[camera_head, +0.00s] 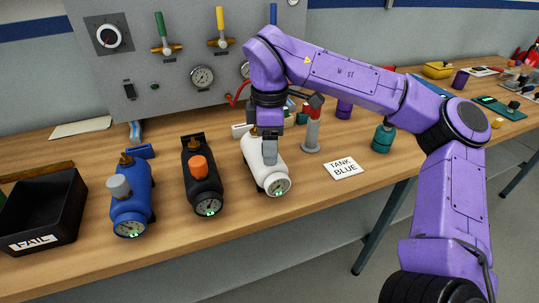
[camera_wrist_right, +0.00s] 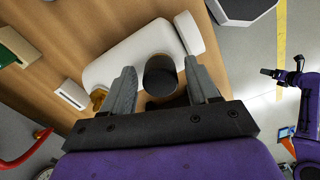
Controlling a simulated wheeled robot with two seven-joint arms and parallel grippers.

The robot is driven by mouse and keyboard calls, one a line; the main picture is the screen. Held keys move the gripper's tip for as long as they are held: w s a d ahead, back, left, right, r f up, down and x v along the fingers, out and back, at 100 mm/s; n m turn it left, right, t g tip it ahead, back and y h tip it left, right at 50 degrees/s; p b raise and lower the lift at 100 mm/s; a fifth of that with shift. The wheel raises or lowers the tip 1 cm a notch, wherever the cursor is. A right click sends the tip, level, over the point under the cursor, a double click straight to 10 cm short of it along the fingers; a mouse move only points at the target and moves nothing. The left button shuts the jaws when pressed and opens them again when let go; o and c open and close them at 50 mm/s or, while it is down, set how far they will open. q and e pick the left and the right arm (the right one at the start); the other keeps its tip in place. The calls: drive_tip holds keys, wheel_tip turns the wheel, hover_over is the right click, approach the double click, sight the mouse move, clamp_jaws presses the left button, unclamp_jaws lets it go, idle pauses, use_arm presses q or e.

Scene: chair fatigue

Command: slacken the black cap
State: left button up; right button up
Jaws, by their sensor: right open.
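The black cap (camera_wrist_right: 160,75) sits on the white tank (camera_wrist_right: 110,65), seen in the wrist view. The white tank also lies on the bench in the head view (camera_head: 266,172), with its gauge facing the front edge; there the cap is hidden behind my gripper. My right gripper (camera_head: 270,150) points down over the white tank. Its two fingers are open, one on each side of the cap, with visible gaps, so it grips nothing. A purple arm, seemingly my left, shows at the right of the wrist view; its gripper (camera_wrist_right: 270,73) is too small to read.
A blue tank with a grey cap (camera_head: 119,187) and a black tank with an orange cap (camera_head: 198,166) lie to the left. A black FAIL bin (camera_head: 42,215) is at far left.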

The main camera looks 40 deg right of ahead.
drive_tip(key=shift+f+m+b, duration=0.2)
drive_tip(key=shift+m+b, duration=0.3)
drive_tip(key=shift+b, duration=0.2)
drive_tip(key=shift+m+b, duration=0.9)
drive_tip(key=shift+b, duration=0.15)
drive_tip(key=shift+r+m+b, duration=0.1)
drive_tip(key=shift+m+b, duration=0.5)
drive_tip(key=shift+b, duration=0.1)
drive_tip(key=shift+r, duration=0.1)
